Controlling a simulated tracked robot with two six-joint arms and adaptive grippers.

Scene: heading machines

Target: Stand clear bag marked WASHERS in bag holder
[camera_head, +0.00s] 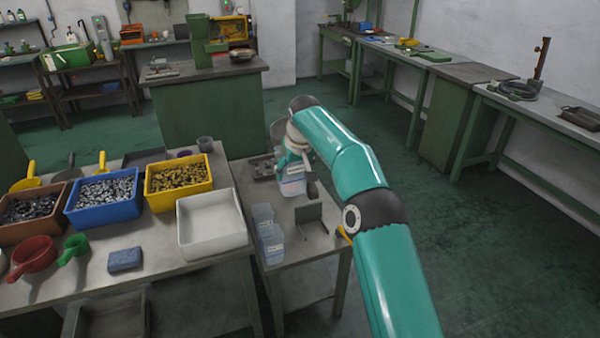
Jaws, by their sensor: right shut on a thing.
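My right gripper (293,158) reaches over the small side table and is shut on a clear bag (292,186) with a white label. The label is too small to read. The bag hangs upright below the fingers, above or at the table top; I cannot tell if it touches. Other clear bags (271,243) with labels stand at the table's left edge. A grey metal stand (310,219), which looks like the bag holder, is on the table in front of the held bag. My left gripper is out of view.
A grey tray (262,167) lies behind the held bag. On the left bench are an empty white bin (210,222), a yellow bin (178,176), a blue bin (103,196), scoops and a blue sponge-like block (125,260). The floor to the right is clear.

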